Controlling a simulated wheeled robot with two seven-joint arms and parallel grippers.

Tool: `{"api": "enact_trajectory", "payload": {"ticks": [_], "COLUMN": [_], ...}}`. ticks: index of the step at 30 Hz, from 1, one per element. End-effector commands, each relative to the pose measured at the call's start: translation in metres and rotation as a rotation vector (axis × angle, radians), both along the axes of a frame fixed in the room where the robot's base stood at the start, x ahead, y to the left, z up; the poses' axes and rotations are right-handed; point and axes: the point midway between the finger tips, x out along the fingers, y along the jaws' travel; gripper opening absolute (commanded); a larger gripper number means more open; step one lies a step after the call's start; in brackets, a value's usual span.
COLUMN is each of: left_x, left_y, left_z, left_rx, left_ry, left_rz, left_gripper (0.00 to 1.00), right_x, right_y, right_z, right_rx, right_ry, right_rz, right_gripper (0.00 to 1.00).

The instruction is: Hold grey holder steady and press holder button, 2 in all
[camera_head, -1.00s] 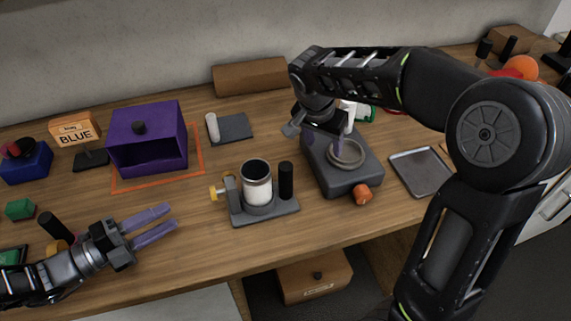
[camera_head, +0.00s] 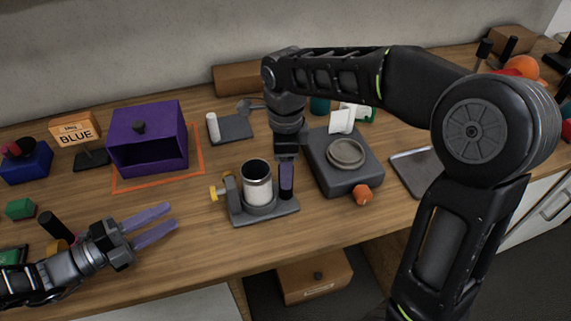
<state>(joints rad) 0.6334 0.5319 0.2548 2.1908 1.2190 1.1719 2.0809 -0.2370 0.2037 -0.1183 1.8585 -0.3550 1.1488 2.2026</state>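The grey holder (camera_head: 236,212) stands on the table's front middle. It carries a white cup with a dark rim (camera_head: 257,182), upright. A yellow knob (camera_head: 215,192), perhaps the button, sticks out at its left side, and a black post stands at its right end. My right gripper (camera_head: 286,188) points down at that post; a purple finger covers most of it. Whether it grips the post, I cannot tell. My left gripper (camera_head: 175,216) is open and empty, its purple fingers apart, left of the holder and pointing toward it.
A grey device with a round dish (camera_head: 346,152) and orange knob stands just right of the holder. A purple open box (camera_head: 150,140) sits inside an orange outline at back left. A metal tray (camera_head: 410,172) lies at right. Table between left gripper and holder is clear.

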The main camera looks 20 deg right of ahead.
Motion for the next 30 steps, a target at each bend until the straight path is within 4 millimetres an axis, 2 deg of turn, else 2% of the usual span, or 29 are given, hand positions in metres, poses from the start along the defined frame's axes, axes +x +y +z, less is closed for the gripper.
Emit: {"api": "enact_trajectory", "payload": {"ticks": [15,20,27,30], "left_x": [0.000,0.000,0.000,0.000], "left_y": [0.000,0.000,0.000,0.000], "left_z": [0.000,0.000,0.000,0.000], "left_rx": [0.000,0.000,0.000,0.000], "left_ry": [0.000,0.000,0.000,0.000], "left_rz": [0.000,0.000,0.000,0.000], "left_gripper": [0.36,0.36,0.36,0.36], "right_x": [-0.001,0.000,0.000,0.000], "right_y": [-0.001,-0.001,0.000,0.000], "right_z": [-0.066,-0.075,-0.075,-0.075], "right_rx": [-0.002,-0.001,-0.001,-0.001], "right_ry": [0.003,0.000,0.000,0.000], "right_rz": [0.002,0.001,0.001,0.001], "right_gripper": [0.55,0.55,0.55,0.49]}}
